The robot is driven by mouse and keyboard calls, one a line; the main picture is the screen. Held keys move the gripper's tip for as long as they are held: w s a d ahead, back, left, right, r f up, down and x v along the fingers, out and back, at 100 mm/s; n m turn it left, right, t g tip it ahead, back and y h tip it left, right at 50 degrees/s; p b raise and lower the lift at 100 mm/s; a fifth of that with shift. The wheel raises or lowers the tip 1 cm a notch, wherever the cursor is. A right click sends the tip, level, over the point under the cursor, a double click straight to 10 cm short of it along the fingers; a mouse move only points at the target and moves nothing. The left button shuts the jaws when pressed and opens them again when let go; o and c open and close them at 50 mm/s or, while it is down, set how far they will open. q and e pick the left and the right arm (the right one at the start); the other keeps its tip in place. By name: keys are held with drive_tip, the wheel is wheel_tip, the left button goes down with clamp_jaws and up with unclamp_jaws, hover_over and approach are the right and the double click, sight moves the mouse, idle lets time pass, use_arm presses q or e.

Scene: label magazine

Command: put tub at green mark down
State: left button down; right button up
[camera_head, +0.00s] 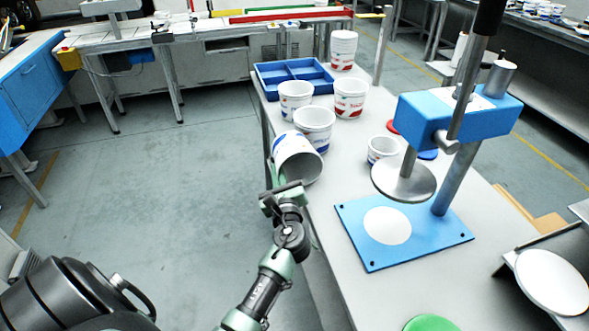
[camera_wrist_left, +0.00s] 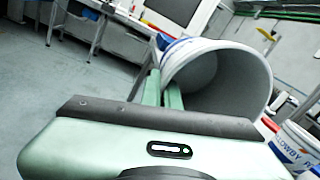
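A white tub (camera_head: 293,152) with blue print is tilted on its side at the table's left edge, its open mouth facing right and toward me. My left gripper (camera_head: 274,172) is shut on the tub's wall near the rim. In the left wrist view the tub (camera_wrist_left: 235,75) shows its open, empty inside, with the green fingers (camera_wrist_left: 160,88) at its left rim. A green round mark (camera_head: 432,323) lies on the table at the bottom edge of the head view, partly cut off. My right gripper is not in view.
A blue press (camera_head: 460,115) with a blue base plate (camera_head: 365,252) stands on the table (camera_head: 330,215). Upright tubs (camera_head: 314,120) and a blue divided tray (camera_head: 270,85) are behind. A small tub (camera_head: 382,150) stands beside the press. Table left of the base plate is clear.

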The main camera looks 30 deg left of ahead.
sight(293, 179)
use_arm(q)
drive_tip(key=w+d, duration=0.3)
drive_tip(key=shift+w+d, duration=0.1)
drive_tip(key=shift+w, duration=0.25)
drive_tip(key=shift+s, duration=0.15)
drive_tip(key=shift+f, duration=0.1)
